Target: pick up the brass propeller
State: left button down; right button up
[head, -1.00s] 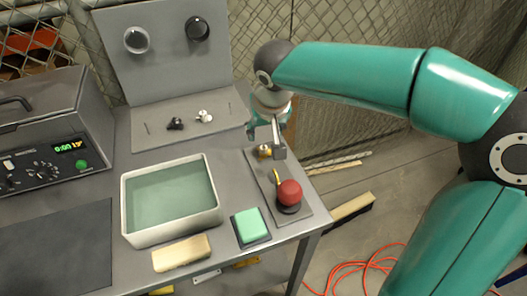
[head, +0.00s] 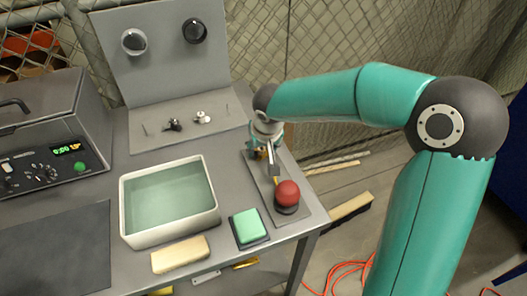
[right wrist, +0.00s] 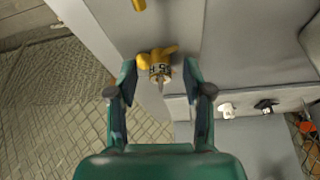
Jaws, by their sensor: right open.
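The brass propeller (right wrist: 157,64) shows in the right wrist view as a small golden piece with dark markings on its hub. It sits on the grey strip between the tips of my right gripper (right wrist: 160,75). The fingers are open on both sides of it, and I see no contact. In the head view my right gripper (head: 265,160) is low over the far end of the grey strip and largely hides the propeller. My left gripper is not in view.
A red ball (head: 288,193) on a dark base stands on the near end of the grey strip (head: 312,209). A water tank (head: 126,205), a green block (head: 247,226) and a pale block (head: 180,255) are to the left. A black propeller (head: 173,125) and a white propeller (head: 202,117) lie behind.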

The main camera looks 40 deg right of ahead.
grip_shut()
jog(key=shift+r, duration=0.1)
dwell(0.3)
